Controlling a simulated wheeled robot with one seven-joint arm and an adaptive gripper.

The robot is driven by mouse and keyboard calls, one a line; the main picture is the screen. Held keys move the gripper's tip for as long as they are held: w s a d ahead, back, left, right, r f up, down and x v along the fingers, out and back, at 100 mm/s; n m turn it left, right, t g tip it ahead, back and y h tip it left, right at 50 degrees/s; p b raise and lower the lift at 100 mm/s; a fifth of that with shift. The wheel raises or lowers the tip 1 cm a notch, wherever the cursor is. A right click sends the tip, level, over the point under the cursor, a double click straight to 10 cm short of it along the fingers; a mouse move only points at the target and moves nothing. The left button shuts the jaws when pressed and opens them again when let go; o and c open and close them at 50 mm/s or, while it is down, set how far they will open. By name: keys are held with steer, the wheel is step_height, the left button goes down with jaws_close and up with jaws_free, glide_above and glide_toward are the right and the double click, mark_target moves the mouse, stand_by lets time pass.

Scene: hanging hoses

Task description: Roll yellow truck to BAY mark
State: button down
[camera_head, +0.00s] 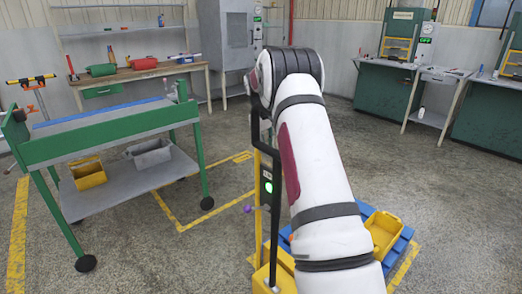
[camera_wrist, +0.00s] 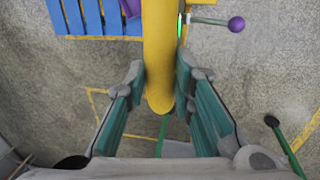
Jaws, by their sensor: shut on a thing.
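The yellow truck (camera_head: 262,275) stands at the bottom centre in the head view, partly hidden by my arm. It has a tall black frame, a lit green light and a lever with a purple knob (camera_head: 247,209). In the wrist view, its yellow bar (camera_wrist: 158,40) runs between the fingers of my gripper (camera_wrist: 159,78), which is shut on it. The purple knob (camera_wrist: 236,24) is at the upper right there. In the head view my gripper cannot be made out clearly. Yellow floor lines (camera_head: 165,208) outline an area left of the truck; no BAY lettering is readable.
A blue pallet (camera_head: 398,247) with a yellow bin (camera_head: 383,232) is beside the truck, behind my arm. A green wheeled cart (camera_head: 110,128) with two bins stands at left. A workbench (camera_head: 130,75) lines the back wall. Open concrete floor lies between cart and truck.

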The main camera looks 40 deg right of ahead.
steer(key=shift+d, duration=0.3)
steer(key=c, duration=1.4)
jaws_free()
steer(key=shift+d, duration=0.1)
steer(key=shift+o, duration=0.2)
step_height(320, 180, up, 12)
steer(key=a, duration=0.2)
steer(key=shift+a+f, duration=0.15)
steer(key=shift+a, duration=0.1)
